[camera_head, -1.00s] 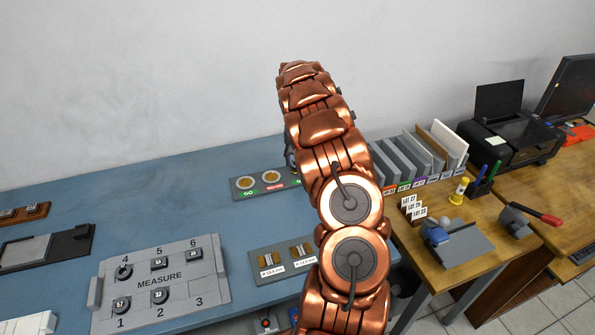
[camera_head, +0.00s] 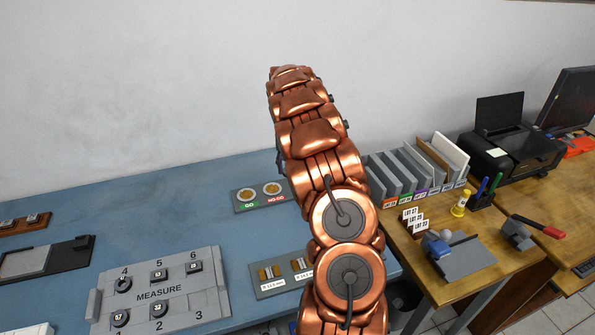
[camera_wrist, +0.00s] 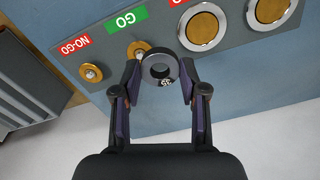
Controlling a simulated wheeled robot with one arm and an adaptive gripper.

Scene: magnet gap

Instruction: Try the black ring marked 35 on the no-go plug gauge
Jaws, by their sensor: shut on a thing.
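The NO-GO plug (camera_wrist: 90,73), a small pin on a gold disc, stands bare to the left of the ring in the wrist view. In the head view my arm hides the gripper, ring and plugs.
The gauge board (camera_head: 240,207) also bears two large round gauges (camera_wrist: 203,27). A grey measure tray (camera_head: 185,285) with several small parts stands at the front left. A file rack (camera_head: 395,180) stands right of my arm.

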